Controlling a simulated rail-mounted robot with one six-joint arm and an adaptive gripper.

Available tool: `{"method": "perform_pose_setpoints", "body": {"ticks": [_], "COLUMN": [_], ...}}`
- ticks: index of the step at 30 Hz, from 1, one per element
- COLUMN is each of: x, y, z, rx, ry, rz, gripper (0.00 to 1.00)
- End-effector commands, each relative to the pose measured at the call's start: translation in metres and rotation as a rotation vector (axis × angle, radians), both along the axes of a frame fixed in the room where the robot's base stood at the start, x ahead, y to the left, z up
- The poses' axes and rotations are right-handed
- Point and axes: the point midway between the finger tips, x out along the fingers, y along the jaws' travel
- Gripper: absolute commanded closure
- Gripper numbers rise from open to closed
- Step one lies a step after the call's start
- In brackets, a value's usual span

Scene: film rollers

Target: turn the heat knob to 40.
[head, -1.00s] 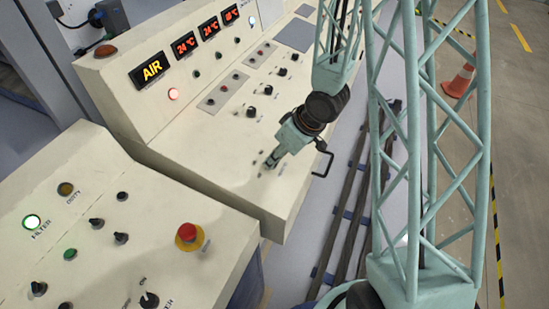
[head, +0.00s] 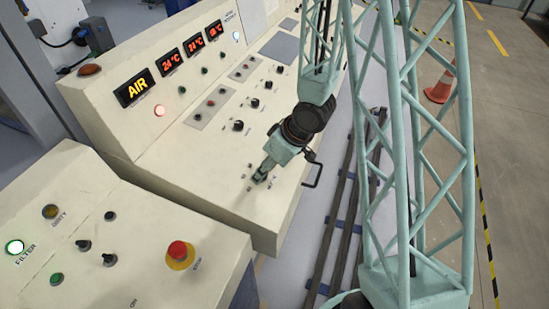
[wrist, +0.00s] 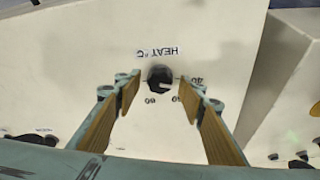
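The heat knob (wrist: 158,74) is small, round and dark on the cream panel in the wrist view. The label "HEAT °C" (wrist: 158,51) appears upside down above it. The mark 40 (wrist: 196,80) is to its right, with 50 and 60 below. A pale notch shows on the knob's lower right, but I cannot tell its exact setting. My gripper (wrist: 160,84) is open, with one wood-coloured finger on each side of the knob and visible gaps between. In the head view my gripper (head: 259,179) points down at the near part of the far console; the knob cannot be made out there.
The far console (head: 215,190) carries several other knobs and red displays (head: 194,45). A nearer console (head: 120,215) has a red stop button (head: 179,251) and switches. A black handle (head: 313,172) sticks out beside my gripper. Rails run along the floor at right.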

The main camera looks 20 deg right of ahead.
Motion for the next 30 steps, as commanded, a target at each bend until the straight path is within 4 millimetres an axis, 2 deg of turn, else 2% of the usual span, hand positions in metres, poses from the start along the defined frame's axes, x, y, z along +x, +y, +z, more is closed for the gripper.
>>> {"method": "perform_pose_setpoints", "body": {"ticks": [30], "x": [-0.024], "y": [-0.020], "z": [0.065], "rx": [-0.001], "ry": [-0.002], "rz": [0.000], "gripper": [0.63]}}
